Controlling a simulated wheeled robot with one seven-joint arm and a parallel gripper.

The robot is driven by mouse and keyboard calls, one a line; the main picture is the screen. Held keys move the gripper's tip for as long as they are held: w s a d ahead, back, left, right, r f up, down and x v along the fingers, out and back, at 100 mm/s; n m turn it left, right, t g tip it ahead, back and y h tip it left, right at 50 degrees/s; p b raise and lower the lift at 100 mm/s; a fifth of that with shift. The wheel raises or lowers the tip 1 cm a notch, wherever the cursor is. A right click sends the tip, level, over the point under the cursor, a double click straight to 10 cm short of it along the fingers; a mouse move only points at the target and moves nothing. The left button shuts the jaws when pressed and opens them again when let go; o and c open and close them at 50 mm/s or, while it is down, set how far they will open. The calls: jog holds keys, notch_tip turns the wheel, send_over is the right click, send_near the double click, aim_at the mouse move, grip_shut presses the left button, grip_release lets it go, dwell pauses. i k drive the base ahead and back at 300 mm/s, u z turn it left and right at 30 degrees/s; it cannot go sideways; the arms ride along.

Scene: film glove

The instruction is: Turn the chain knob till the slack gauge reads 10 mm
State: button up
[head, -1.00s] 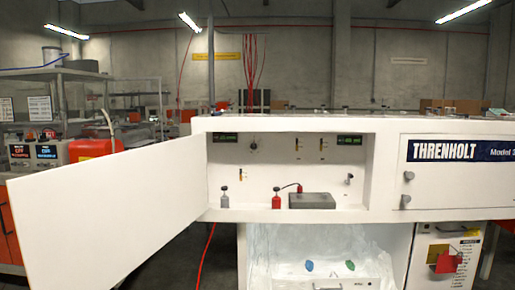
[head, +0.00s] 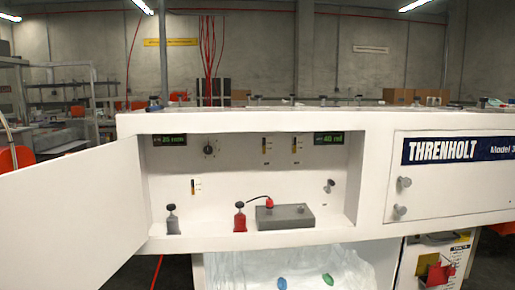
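A dark round knob (head: 209,147) with a pale pointer mark is on the back wall of the open white cabinet recess. Left of it is a small green-lit display (head: 171,140) that appears to read 25 mm; its small label is too blurred to read. A second green display (head: 328,140) at the recess's upper right seems to read 40, with an unclear unit. I cannot tell from lettering which control is the chain knob. My gripper is not in view.
The open white door (head: 70,210) stands out at the left. A grey bottle (head: 172,220), a red bottle (head: 240,217) and a grey box (head: 285,217) stand on the recess floor. Small slider controls are on the back wall. Green and blue pieces lie in the white bay below.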

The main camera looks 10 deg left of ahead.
aim_at(208, 150)
jog(key=u, duration=0.25)
jog(key=i, duration=0.7)
jog(key=u, duration=1.05)
jog(key=i, duration=0.4)
jog(key=u, duration=0.4)
